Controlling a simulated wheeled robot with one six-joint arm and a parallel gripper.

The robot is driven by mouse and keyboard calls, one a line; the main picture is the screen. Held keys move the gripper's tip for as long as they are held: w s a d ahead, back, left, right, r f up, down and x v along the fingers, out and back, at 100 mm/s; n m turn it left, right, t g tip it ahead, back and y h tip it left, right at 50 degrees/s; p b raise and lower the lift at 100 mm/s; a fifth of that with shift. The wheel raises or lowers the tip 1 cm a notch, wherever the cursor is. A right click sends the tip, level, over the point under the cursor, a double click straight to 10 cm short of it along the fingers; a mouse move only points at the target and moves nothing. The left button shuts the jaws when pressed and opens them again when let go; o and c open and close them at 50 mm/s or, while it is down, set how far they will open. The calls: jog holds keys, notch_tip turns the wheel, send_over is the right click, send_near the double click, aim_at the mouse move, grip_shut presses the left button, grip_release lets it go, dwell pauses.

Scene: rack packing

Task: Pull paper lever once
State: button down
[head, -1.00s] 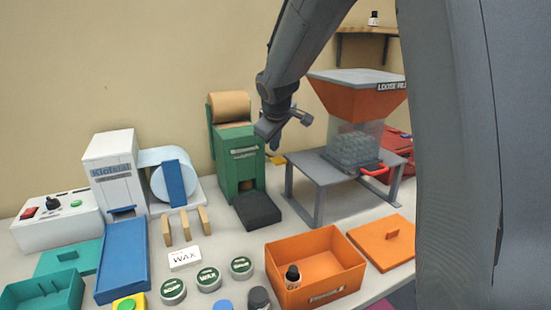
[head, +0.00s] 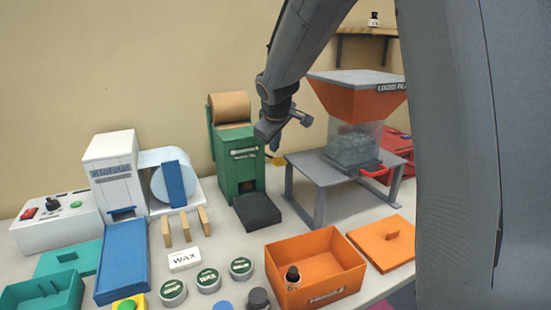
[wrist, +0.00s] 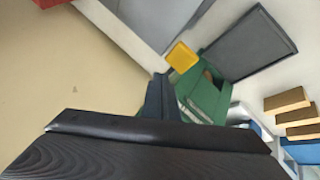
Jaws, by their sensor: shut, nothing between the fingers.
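The green paper dispenser (head: 238,170) stands against the wall with a brown paper roll (head: 230,107) on top and a dark tray (head: 257,210) in front. Its yellow lever end (head: 278,161) sticks out at the right side. In the wrist view the yellow lever end (wrist: 181,57) lies just beyond my fingers, beside the green housing (wrist: 205,100). My gripper (head: 266,137) hangs in front of the dispenser's upper right edge. It is shut and empty (wrist: 158,86). I cannot tell whether the fingers touch the lever; part of the lever is hidden.
A grey stand (head: 318,180) with an orange hopper (head: 355,95) is close on the right. An open orange box (head: 345,275) holding a small bottle (head: 293,277) is at the front. Tins, wooden blocks and a blue-roll machine (head: 110,170) fill the left side.

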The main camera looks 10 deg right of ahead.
aim_at(273, 158)
jog(key=shift+f, duration=0.1)
dwell(0.7)
jog(key=shift+s+f+b, duration=0.1)
jog(key=shift+f+b, duration=0.25)
jog(key=shift+s+f+b, duration=0.15)
jog(key=shift+f+b, duration=0.5)
jog(key=shift+f, duration=0.1)
dwell(1.0)
jog(key=shift+r, duration=0.15)
dwell(0.5)
jog(key=shift+w+r+p, duration=0.2)
jog(key=shift+r+p, duration=0.8)
jog(key=shift+p, duration=0.05)
jog(key=r+p, duration=0.2)
jog(key=w+r+p, duration=0.1)
jog(key=r+p, duration=0.1)
jog(key=r, duration=0.1)
jog(key=shift+a, duration=0.1)
dwell(0.3)
